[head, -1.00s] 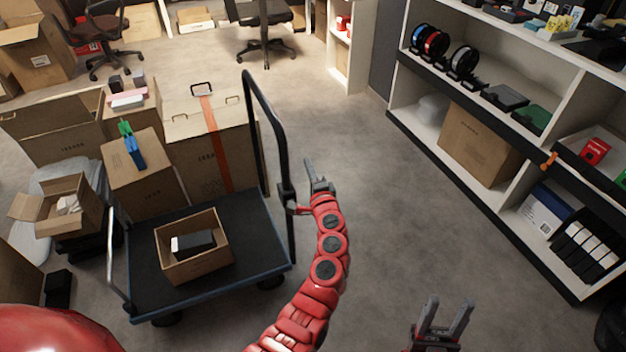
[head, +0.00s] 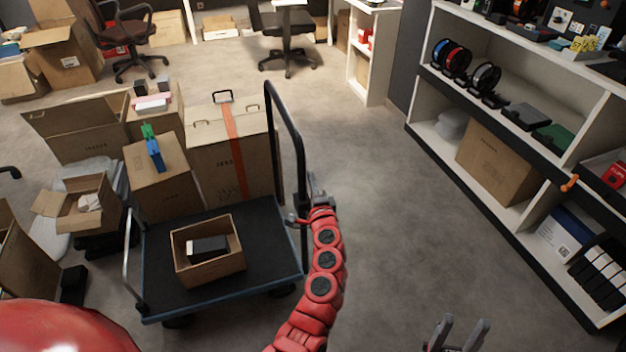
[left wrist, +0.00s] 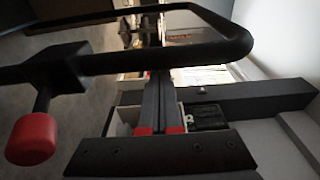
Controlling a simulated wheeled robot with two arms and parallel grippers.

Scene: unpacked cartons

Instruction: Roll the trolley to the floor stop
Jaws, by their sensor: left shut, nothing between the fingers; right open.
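The trolley (head: 262,268) has a dark deck with a blue edge, a tall black push handle (head: 300,140) at its right end and a pale metal rail at its left. My left gripper (head: 318,187) is shut and empty beside the handle's right post; I cannot tell whether it touches. In the left wrist view the shut fingers (left wrist: 163,105) point forward beneath a black bar (left wrist: 160,55), with a red knob (left wrist: 34,138) at left. My right gripper (head: 456,332) is open and empty at the bottom edge. I cannot make out a floor stop.
An open carton (head: 208,270) with a black-and-white item stands on the deck. A large taped carton (head: 205,160) and other cartons stand behind and left. A shelf unit (head: 520,220) lines the right. Floor between trolley and shelf is clear.

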